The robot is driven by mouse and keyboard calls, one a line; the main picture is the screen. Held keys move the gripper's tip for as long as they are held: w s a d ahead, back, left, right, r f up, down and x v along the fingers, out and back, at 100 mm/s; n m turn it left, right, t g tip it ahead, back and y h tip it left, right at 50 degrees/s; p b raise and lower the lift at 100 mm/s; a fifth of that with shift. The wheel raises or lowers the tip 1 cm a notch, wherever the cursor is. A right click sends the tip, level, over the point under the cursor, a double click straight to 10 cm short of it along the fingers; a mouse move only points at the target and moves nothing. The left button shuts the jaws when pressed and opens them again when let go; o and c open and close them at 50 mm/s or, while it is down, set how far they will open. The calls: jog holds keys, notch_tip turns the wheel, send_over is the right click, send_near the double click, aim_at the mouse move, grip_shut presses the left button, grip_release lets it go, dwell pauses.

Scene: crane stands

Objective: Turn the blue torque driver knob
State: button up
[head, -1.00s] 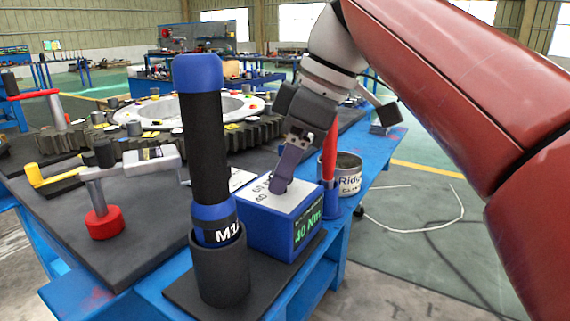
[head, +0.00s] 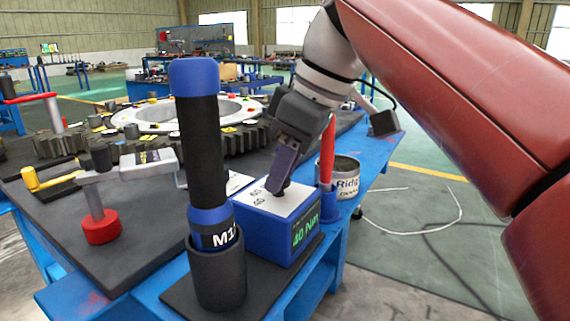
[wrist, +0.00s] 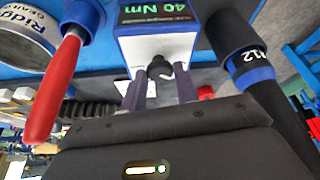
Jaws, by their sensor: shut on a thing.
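The blue torque driver box (head: 268,232) has a pale top with a dial scale and a green "40 Nm" display on its front; it also shows in the wrist view (wrist: 158,45). Its small black knob (wrist: 158,68) sits between my two purple fingers in the wrist view. My gripper (head: 280,187) reaches down from the upper right onto the box top and is shut on the knob. In the head view the fingers largely hide the knob.
A tall black and blue M12 tool (head: 204,150) stands in a dark holder left of the box. A red-handled tool (head: 328,150) and a "Ridg" can (head: 347,178) are close on the right. A large gear ring (head: 190,112) lies behind.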

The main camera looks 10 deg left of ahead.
jog(key=m+t, duration=0.1)
jog(key=m, duration=0.2)
jog(key=m+t+h, duration=0.1)
jog(key=m, duration=0.2)
jog(key=shift+s+a, duration=0.1)
jog(key=shift+s, duration=0.1)
jog(key=shift+m, duration=0.4)
jog(key=o, duration=1)
jog(key=shift+c, duration=0.2)
jog(key=v, duration=0.8)
jog(key=shift+s+a, duration=0.1)
jog(key=shift+s, duration=0.1)
